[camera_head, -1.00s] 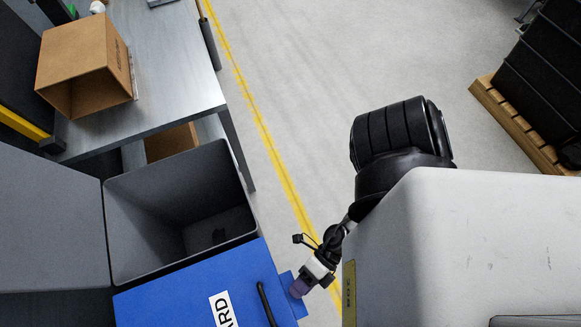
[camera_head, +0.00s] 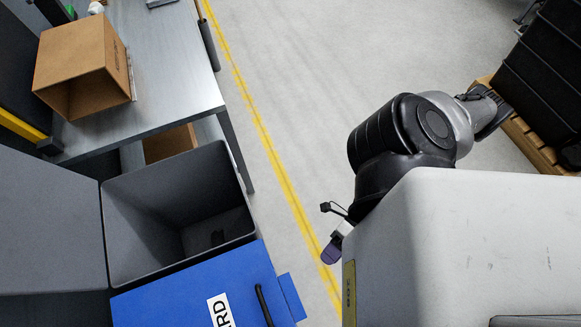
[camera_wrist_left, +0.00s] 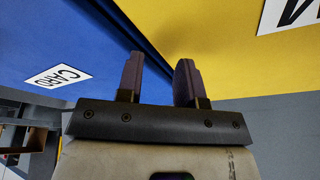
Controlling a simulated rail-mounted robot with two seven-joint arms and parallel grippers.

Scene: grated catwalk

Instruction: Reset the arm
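My right gripper (camera_head: 331,252) shows at the lower middle of the head view, with purple fingertips just left of the large pale block at lower right. It is apart from the blue lid, over the yellow floor line. Most of it is hidden behind the pale block, and I cannot tell whether its fingers are parted. My left gripper (camera_wrist_left: 160,78) shows only in the left wrist view, its two dark purple fingers parted with nothing between them. A blue panel (camera_wrist_left: 60,45) with a CARD label and a yellow panel (camera_wrist_left: 225,60) lie beyond it.
A blue lid (camera_head: 190,285) with a black handle and a side tab lies beside an open grey bin (camera_head: 150,240). A metal table (camera_head: 165,70) carries a cardboard box (camera_head: 75,55). Black crates (camera_head: 545,80) stand on a pallet at right. The floor between is clear.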

